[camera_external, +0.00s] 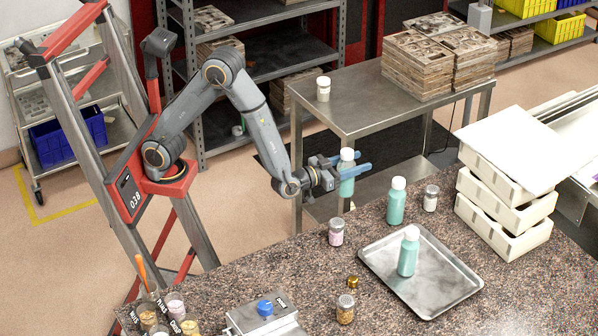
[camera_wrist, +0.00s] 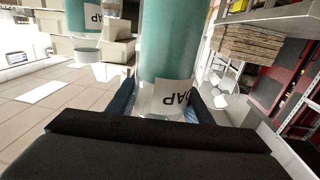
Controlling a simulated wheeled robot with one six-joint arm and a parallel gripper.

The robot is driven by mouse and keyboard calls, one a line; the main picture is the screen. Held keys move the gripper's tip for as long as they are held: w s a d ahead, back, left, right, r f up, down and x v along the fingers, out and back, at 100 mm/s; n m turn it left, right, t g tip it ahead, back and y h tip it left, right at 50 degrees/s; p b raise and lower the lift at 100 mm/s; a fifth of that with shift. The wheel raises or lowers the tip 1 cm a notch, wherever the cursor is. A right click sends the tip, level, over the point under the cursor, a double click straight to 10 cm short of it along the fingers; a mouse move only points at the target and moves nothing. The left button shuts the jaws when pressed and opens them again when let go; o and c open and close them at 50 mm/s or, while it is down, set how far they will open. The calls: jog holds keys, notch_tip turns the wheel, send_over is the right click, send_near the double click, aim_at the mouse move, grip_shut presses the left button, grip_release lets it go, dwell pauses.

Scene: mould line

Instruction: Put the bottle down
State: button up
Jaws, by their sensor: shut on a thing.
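My gripper (camera_external: 338,175) is shut on a teal bottle (camera_external: 346,182) with a white cap, held upright near the counter's back edge. In the wrist view the held bottle (camera_wrist: 172,50) fills the middle between the fingers, with part of a label reading "AP". A second teal bottle (camera_external: 396,205) stands on the speckled counter (camera_external: 440,316) to the right of my gripper. A third teal bottle (camera_external: 408,255) stands on the metal tray (camera_external: 447,290). The base of the held bottle is above the counter level or beyond its edge; I cannot tell which.
Small jars (camera_external: 336,232), (camera_external: 430,198) and a spice jar (camera_external: 345,309) stand on the counter. White stacked trays (camera_external: 505,205) stand at its right. A steel table (camera_external: 355,105) behind carries a white-capped jar (camera_external: 323,89) and stacked moulds (camera_external: 415,68).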

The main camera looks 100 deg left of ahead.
jog(key=s+a+f+n+g+y, duration=0.1)
jog(key=s+a+f, duration=0.1)
jog(key=s+f, duration=0.35)
jog(key=s+a+f+n+g+y, duration=0.1)
jog(key=s+f, duration=0.1)
jog(key=f, duration=0.6)
jog(key=s+d+f+m+t+h+b, duration=0.1)
jog(key=d+f+m+t+h+b, duration=0.1)
jog(key=d+f, duration=0.4)
jog(key=s+d+f+m+t+h+b, duration=0.1)
jog(key=s+d+f+m+h+b, duration=0.1)
jog(key=d+f, duration=0.5)
notch_tip(320, 180, down, 5)
jog(key=shift+f+t+h, duration=0.1)
jog(key=shift+t+h, duration=0.2)
jog(key=shift+t, duration=0.1)
jog(key=shift+s, duration=0.1)
